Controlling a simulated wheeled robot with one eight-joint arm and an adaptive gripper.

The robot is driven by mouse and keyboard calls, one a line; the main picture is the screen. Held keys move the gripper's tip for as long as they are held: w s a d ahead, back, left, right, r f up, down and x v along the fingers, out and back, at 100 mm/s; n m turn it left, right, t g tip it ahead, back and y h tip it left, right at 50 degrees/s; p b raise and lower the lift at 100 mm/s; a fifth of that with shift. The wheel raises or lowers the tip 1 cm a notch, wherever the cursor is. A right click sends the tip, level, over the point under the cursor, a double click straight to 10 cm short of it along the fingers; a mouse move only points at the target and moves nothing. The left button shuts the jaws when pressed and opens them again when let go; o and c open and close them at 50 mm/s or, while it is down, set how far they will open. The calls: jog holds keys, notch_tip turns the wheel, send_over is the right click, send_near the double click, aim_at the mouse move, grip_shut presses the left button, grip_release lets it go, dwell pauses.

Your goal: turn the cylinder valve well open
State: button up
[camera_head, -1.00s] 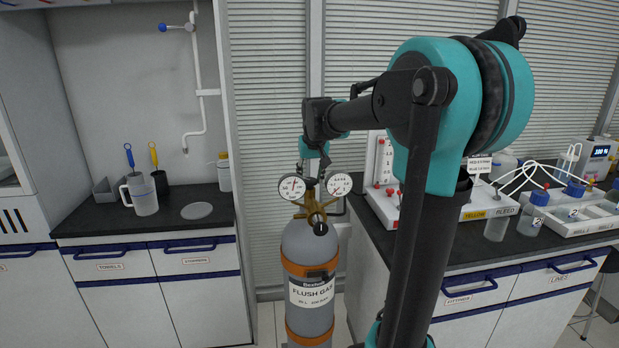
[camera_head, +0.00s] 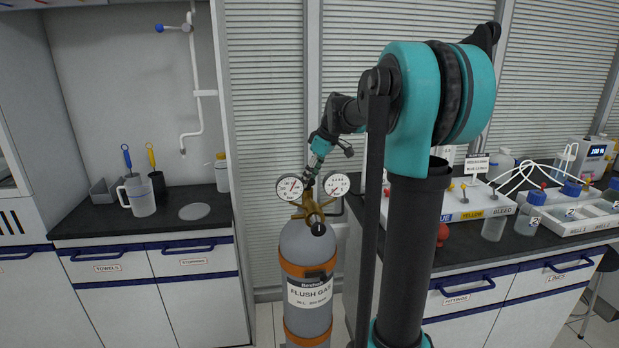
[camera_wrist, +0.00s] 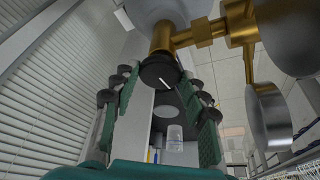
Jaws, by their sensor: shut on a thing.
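The grey flush gas cylinder (camera_head: 306,256) stands upright in the head view, with orange bands and a brass valve body (camera_head: 311,210) on top. Its black valve knob (camera_wrist: 160,71), with a white mark line, shows in the wrist view on the end of a brass stem. My gripper (camera_head: 311,178) reaches down from above between the two gauges. The exact finger contact is partly hidden, and the head view hardly shows the knob.
A left gauge (camera_head: 290,188) and a right gauge (camera_head: 336,184) flank my gripper closely. A second black knob (camera_head: 318,229) faces forward below. Counters stand on both sides; the right one carries a white tray (camera_head: 581,222) with bottles. A jug (camera_head: 139,196) is on the left counter.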

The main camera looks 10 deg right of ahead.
jog(key=shift+w+n+g, duration=0.1)
jog(key=shift+n+g, duration=0.3)
jog(key=shift+n, duration=0.6)
jog(key=o, duration=1.2)
jog(key=shift+c, duration=0.2)
jog(key=shift+d, duration=0.1)
jog(key=v, duration=1.2)
jog(key=shift+d, duration=0.1)
